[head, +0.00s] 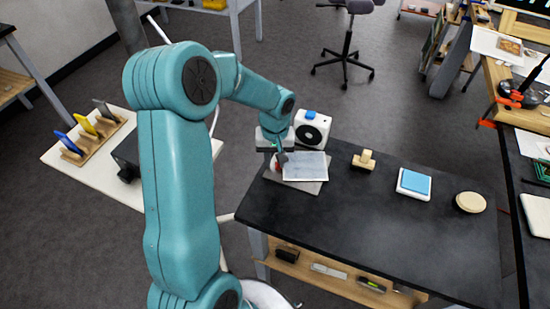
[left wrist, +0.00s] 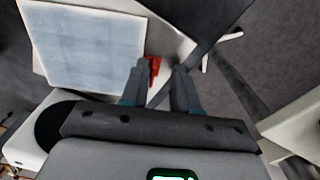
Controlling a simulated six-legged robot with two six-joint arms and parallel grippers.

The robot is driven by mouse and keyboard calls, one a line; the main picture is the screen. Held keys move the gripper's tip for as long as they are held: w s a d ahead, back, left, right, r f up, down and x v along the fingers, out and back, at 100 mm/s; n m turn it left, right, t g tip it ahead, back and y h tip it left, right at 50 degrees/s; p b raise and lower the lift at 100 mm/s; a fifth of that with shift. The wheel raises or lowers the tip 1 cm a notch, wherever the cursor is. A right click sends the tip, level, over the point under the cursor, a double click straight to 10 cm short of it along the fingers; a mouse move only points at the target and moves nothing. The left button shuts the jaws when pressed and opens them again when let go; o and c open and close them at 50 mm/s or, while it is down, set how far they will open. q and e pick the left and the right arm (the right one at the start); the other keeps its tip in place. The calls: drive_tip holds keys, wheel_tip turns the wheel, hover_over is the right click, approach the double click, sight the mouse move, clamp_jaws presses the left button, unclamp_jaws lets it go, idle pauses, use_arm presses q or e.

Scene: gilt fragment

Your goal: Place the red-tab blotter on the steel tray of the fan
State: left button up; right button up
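The blotter (head: 308,166) is a pale blue-grey sheet with a white border. It lies on the grey steel tray (head: 313,188) in front of the white fan (head: 312,130), which has a round black grille and a blue top piece. In the left wrist view the blotter (left wrist: 80,45) fills the upper left, with its red tab (left wrist: 153,70) at the right edge. My left gripper (head: 280,160) is over the blotter's left edge. In the left wrist view its fingers (left wrist: 161,72) are apart, with the red tab showing between them, close to the left finger. My right gripper is out of view.
On the black table (head: 345,215) stand a wooden-handled stamp (head: 363,159), a blue-topped white pad (head: 413,184) and a round beige disc (head: 470,202). A wooden rack (head: 92,142) with blue, yellow and grey pieces stands on the white table at left.

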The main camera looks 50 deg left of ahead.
use_arm(q)
drive_tip(key=shift+s+r, duration=0.1)
drive_tip(key=shift+r, duration=0.05)
drive_tip(key=shift+r, duration=0.25)
wheel_tip(320, 180, up, 12)
drive_tip(key=shift+f, duration=0.15)
idle(0.5)
